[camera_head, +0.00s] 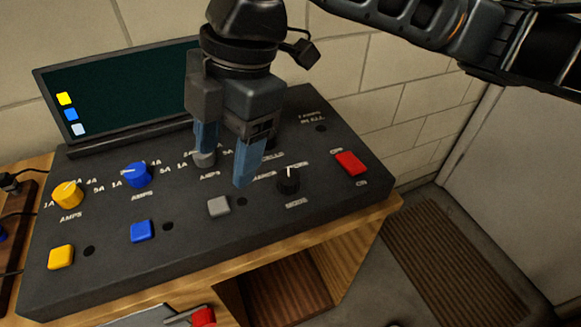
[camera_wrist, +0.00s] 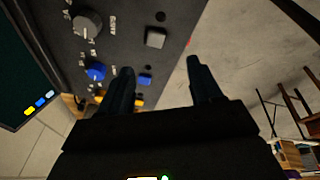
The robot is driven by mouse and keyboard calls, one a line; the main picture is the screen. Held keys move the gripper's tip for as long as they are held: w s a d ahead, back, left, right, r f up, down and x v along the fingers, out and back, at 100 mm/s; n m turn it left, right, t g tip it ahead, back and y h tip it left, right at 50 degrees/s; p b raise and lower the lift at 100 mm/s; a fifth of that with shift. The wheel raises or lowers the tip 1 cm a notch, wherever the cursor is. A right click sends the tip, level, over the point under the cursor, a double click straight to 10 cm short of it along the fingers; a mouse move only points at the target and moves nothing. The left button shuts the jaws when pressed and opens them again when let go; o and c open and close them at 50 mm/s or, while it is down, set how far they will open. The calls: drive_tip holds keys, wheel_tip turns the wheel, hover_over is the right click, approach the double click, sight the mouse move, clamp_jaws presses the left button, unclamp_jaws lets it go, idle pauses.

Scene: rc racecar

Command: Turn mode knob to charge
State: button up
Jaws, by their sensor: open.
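The black mode knob (camera_head: 288,181) sits on the dark control panel (camera_head: 190,232), above the word MODE. Its white pointer mark faces the back of the panel, roughly straight up in the head view. Small labels lie left of and behind it; the left one is partly covered by my finger and hard to read. My gripper (camera_head: 224,172) is open and empty, pointing down above the panel, left of the mode knob and apart from it. Its two blue fingers also show in the wrist view (camera_wrist: 160,76). I cannot make out the mode knob in the wrist view.
A yellow knob (camera_head: 67,194), a blue knob (camera_head: 137,175) and a grey knob (camera_wrist: 87,24) line the panel, with yellow, blue and grey (camera_head: 219,206) buttons in front. A red switch (camera_head: 350,163) is right of the mode knob. A screen (camera_head: 135,95) stands behind.

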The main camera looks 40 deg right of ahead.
sight(288, 177)
drive_tip(key=d+h, duration=0.1)
drive_tip(key=d, duration=0.1)
drive_tip(key=s+d+h, duration=0.1)
drive_tip(key=d, duration=0.2)
drive_tip(key=d+f+g, duration=0.1)
drive_tip(key=d, duration=0.2)
drive_tip(key=shift+s+d+f+h, duration=0.1)
drive_tip(key=shift+s+h, duration=0.3)
drive_tip(key=shift+f, duration=3.8)
drive_tip(key=c, duration=1)
